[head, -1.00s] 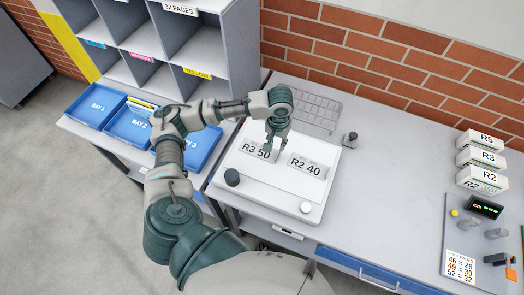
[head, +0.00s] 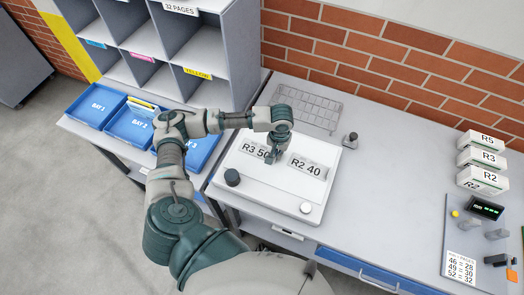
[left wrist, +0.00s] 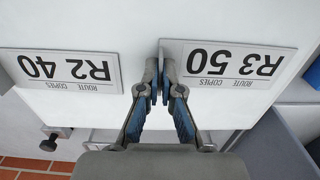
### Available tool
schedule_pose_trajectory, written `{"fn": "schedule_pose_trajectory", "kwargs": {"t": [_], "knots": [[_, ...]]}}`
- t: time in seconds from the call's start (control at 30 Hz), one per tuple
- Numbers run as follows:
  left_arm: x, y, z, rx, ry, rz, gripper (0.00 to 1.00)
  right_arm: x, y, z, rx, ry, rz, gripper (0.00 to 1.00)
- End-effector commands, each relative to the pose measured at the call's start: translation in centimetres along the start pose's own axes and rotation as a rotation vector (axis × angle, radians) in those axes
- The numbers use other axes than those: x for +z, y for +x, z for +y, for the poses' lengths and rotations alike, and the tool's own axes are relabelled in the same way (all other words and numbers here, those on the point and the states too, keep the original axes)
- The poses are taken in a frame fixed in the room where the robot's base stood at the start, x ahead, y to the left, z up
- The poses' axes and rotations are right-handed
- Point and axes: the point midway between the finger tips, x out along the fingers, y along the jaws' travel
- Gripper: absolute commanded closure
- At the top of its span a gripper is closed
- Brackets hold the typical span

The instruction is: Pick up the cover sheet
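No sheet is marked as the cover sheet. My left gripper (head: 271,158) is at the right end of the R3 card. Its fingertips (left wrist: 160,75) are close together at that card's edge, with a narrow gap. Whether they grip it is unclear. My right gripper is out of view.
The white platform (head: 255,193) has a dark knob (head: 232,177) and a pale knob (head: 306,208). A wire rack (head: 308,110) is behind it. Blue bay trays (head: 95,107) are at left. Labelled stacks (head: 482,180) are at right. The table (head: 390,190) between is mostly clear.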

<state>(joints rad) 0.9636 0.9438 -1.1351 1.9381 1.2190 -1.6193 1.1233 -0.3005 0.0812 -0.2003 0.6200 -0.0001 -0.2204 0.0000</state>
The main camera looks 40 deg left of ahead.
Motion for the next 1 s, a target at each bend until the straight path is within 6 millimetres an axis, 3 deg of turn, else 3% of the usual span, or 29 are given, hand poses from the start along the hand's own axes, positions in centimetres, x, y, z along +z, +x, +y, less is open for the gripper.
{"fn": "schedule_pose_trajectory", "kwargs": {"t": [0.37,0.47,0.8,1.0], "knots": [[0.0,-0.4,0.0,0.000,0.000,0.001,1.00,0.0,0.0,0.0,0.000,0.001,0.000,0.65],[-0.1,-1.6,0.1,0.001,0.000,0.003,1.00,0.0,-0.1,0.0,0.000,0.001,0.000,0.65],[-0.1,-8.5,0.1,0.001,0.000,0.003,1.00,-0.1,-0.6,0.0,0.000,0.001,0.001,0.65],[0.0,-10.0,0.1,0.000,0.000,0.001,1.00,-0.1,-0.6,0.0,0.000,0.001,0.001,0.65]]}}
